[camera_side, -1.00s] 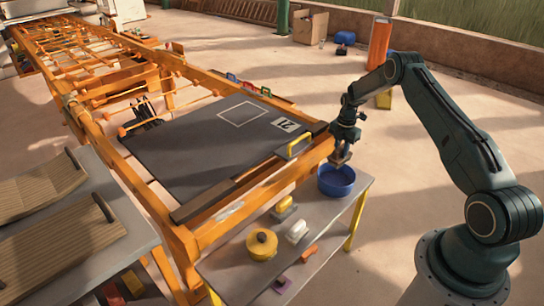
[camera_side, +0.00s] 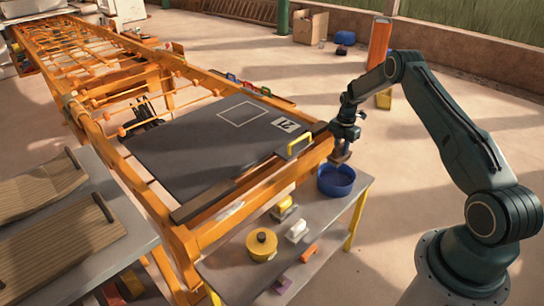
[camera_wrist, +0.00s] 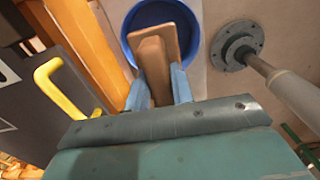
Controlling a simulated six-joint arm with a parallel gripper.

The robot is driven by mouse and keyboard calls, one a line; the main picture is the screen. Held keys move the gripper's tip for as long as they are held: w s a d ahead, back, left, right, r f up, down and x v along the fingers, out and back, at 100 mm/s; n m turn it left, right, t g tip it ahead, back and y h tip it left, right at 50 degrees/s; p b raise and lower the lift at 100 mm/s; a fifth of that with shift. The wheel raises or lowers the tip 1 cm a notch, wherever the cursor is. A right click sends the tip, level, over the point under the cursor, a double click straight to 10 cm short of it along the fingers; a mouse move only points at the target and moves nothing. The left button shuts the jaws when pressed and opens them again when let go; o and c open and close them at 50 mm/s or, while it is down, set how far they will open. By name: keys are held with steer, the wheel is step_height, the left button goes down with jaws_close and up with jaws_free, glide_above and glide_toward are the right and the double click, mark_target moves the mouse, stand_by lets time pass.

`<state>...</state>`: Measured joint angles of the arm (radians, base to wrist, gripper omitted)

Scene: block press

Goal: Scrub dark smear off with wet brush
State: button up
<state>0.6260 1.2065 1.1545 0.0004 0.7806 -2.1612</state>
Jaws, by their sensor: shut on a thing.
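My gripper (camera_side: 342,153) is shut on a brown wooden brush (camera_wrist: 153,62), seen between the two blue fingers in the wrist view. In the side view the brush (camera_side: 341,158) hangs just above the blue basin (camera_side: 336,188) on the low grey table. The wrist view shows the basin (camera_wrist: 128,27) behind the brush. The bristles and any water are hidden. The dark grey board (camera_side: 190,150) lies in the orange frame to the left, with a white square outline and a white label on it. I cannot make out a smear on it.
A yellow handle (camera_side: 299,143) stands up at the board's near right corner. An orange rail (camera_side: 270,185) runs between board and table. The table also holds a yellow pot (camera_side: 262,244), a white block (camera_side: 297,231) and several small items.

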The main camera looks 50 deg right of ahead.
steer(key=w+a+r, duration=0.1)
steer(key=w+a, duration=0.3)
steer(key=a, duration=0.5)
steer(key=w+a+r, duration=0.1)
steer(key=w+a, duration=0.4)
steer(key=a, duration=0.5)
steer(key=w+a+r, duration=0.1)
steer(key=w+a, duration=0.3)
steer(key=a, duration=0.5)
steer(key=shift+w+a+r, duration=0.25)
steer(key=shift+w+a, duration=0.05)
steer(key=shift+a, duration=0.1)
steer(key=shift+f, duration=0.1)
steer(key=shift+f, duration=3.75)
steer(key=shift+d+f, duration=0.25)
steer(key=shift+d, duration=0.5)
steer(key=shift+c, duration=0.4)
steer(key=shift+d, duration=2.6)
steer(key=shift+a, duration=3.45)
step_height(320, 180, up, 8)
steer(key=shift+r, duration=0.15)
